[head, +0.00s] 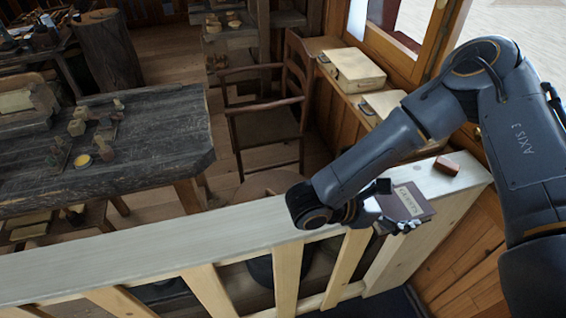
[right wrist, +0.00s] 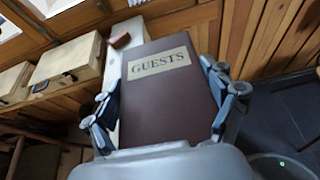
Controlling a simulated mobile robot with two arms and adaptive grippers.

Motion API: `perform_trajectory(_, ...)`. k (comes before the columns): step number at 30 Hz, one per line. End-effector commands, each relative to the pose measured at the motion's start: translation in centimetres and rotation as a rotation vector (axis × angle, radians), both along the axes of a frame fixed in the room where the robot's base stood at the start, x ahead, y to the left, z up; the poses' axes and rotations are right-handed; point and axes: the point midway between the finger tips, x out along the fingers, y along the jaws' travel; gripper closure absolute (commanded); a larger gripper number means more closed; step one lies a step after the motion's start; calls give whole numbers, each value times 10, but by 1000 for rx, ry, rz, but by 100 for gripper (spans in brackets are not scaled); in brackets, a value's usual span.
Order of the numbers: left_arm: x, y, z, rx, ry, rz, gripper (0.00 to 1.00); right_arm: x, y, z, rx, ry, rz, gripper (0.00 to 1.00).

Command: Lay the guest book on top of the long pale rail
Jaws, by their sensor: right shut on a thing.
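The guest book (head: 411,200) is dark maroon with a pale "GUESTS" label. My right gripper (head: 397,207) is shut on it, with fingers along both long sides in the right wrist view (right wrist: 158,88). The book appears face up, over the right part of the long pale rail (head: 200,246), reaching toward its near edge. I cannot tell whether the book touches the rail. The rail also shows behind the book in the right wrist view (right wrist: 134,65). My left gripper is not in view.
A small reddish-brown block (head: 446,167) lies on the rail beyond the book. Pale wooden cases (head: 354,70) stand on a bench by the window. A wooden chair (head: 268,112) and a dark workbench (head: 120,165) are behind the rail. The rail's left stretch is clear.

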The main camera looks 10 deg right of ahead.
Motion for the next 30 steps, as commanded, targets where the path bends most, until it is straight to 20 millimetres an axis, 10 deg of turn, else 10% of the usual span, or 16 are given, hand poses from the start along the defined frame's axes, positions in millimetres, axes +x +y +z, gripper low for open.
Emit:
perform_trajectory(16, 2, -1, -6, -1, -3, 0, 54, 110, -11, -73, 1, 0, -7, 57)
perform_trajectory(30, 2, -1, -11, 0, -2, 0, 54, 135, -13, -117, -3, 1, -1, 57)
